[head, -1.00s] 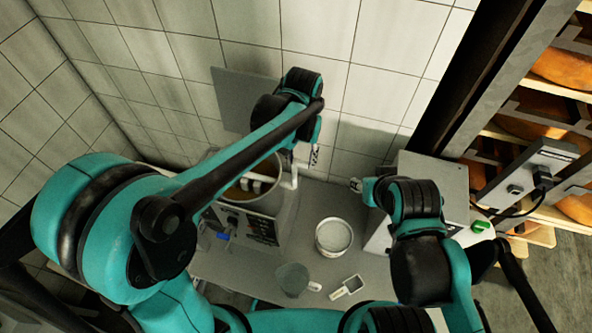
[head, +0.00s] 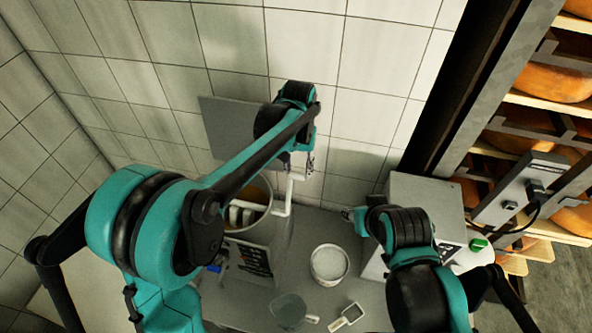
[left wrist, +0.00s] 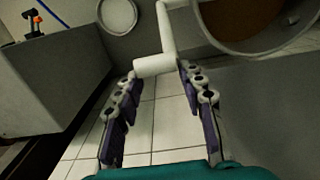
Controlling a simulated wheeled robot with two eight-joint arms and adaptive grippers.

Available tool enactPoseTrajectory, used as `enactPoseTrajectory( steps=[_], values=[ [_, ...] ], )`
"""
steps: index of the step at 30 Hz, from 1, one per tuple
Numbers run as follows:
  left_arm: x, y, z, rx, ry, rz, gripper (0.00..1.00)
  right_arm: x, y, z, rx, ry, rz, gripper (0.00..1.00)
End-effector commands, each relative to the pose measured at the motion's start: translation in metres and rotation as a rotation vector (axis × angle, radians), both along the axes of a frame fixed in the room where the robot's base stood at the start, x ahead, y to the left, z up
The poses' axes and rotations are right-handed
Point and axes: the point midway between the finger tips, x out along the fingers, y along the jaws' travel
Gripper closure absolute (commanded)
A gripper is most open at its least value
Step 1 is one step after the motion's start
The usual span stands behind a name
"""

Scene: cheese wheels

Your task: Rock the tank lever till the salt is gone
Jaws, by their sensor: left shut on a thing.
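The round tank (head: 268,188) stands at the back of the bench, with brownish liquid and white paddle-like parts inside. Its rim also shows in the left wrist view (left wrist: 244,50). A white cranked lever (head: 289,197) stands at the tank's right side. My left gripper (head: 308,166) is at the lever's upper end. In the left wrist view the white handle (left wrist: 153,66) lies between the fingertips, and the gripper is shut on it. Salt inside the tank cannot be made out. My right gripper (head: 354,217) is beside the grey box; its fingers are too small to judge.
A round white tub (head: 329,265) stands on the bench, with a grey-green scoop or jug (head: 288,310) and a small white-framed tool (head: 348,317) in front. A grey box (head: 428,205) is at the right. Shelves of cheese wheels (head: 545,77) stand beyond it. A tiled wall closes the back.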

Motion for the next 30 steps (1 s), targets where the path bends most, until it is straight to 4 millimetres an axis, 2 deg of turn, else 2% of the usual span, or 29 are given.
enactPoseTrajectory(
  steps=[8,9,10,11,22,26,30],
  values=[
    [0.002,-0.002,-0.001,-0.004,-0.006,0.001,1.0,0.0,0.0,0.0,0.0,0.0,0.0,0.61],
    [0.002,-0.002,-0.001,-0.004,-0.006,0.001,0.53,0.0,0.0,0.0,0.0,0.0,0.0,0.61],
    [0.002,-0.001,-0.001,-0.003,-0.005,0.001,0.45,0.0,0.0,0.0,0.0,0.0,0.0,0.61],
    [0.001,-0.001,-0.001,-0.003,-0.005,0.001,0.41,0.0,0.0,0.0,0.0,0.0,0.0,0.61],
    [0.0,0.0,0.005,-0.001,-0.002,0.001,0.41,0.0,0.0,0.0,0.0,0.0,0.0,0.61],
    [0.001,0.0,0.025,0.0,-0.002,0.001,0.41,0.0,0.0,0.0,0.0,0.0,0.0,0.61],
    [0.001,-0.001,0.056,-0.001,-0.002,0.001,0.41,0.0,0.0,0.0,0.0,0.0,0.0,0.61]
  ],
)
